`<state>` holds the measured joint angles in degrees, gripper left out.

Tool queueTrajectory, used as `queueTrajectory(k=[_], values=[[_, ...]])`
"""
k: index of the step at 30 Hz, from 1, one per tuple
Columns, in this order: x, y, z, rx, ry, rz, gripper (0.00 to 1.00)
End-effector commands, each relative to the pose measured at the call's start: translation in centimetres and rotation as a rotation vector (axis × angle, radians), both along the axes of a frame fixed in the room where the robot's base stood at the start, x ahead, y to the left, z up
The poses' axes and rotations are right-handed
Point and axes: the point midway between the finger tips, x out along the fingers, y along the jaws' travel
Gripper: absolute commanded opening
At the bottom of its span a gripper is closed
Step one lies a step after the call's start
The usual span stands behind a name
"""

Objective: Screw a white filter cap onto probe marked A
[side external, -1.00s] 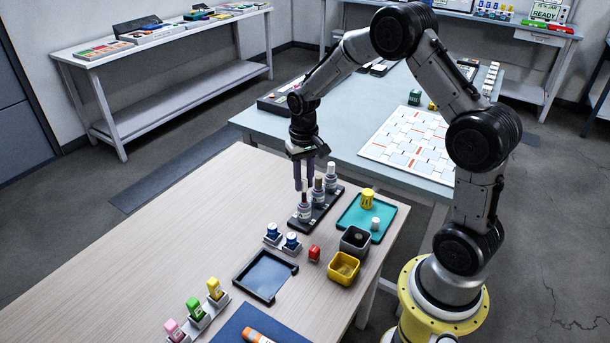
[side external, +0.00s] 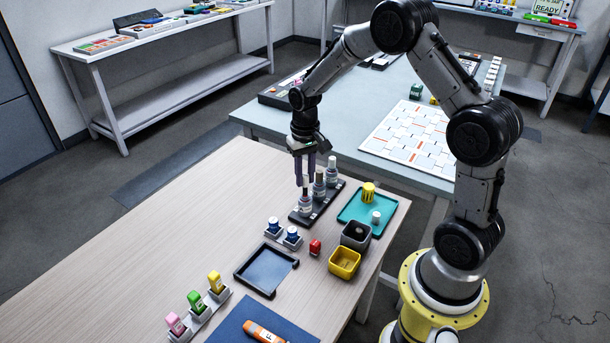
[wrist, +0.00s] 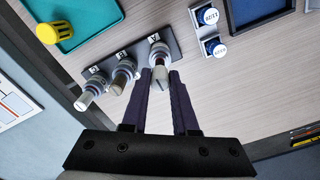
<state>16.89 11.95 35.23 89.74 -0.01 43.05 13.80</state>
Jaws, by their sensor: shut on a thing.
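My gripper (side external: 305,183) points down over the probe at the near end (side external: 305,201). Its dark fingers are shut on a white filter cap (wrist: 160,73), which sits at the top of that probe; I cannot tell how far it is threaded. The middle probe (side external: 319,189) and the far probe (side external: 332,176) stand beside it, both with pale tops. Another white cap (side external: 376,217) stands on the teal tray (side external: 352,214) near a yellow ribbed piece (side external: 368,192).
A grey bin (side external: 355,236) and a yellow bin (side external: 344,262) stand right of the rack. Two blue-topped jars (side external: 274,226) in holders, a red piece (side external: 315,247) and a dark empty tray (side external: 266,271) lie nearer.

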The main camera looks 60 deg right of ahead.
Motion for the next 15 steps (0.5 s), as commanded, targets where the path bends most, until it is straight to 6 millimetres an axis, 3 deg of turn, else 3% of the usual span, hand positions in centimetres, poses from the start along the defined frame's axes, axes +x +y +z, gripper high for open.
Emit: queueTrajectory(k=[15], values=[[-0.02,0.01,-0.34,0.001,0.001,0.0,0.0]])
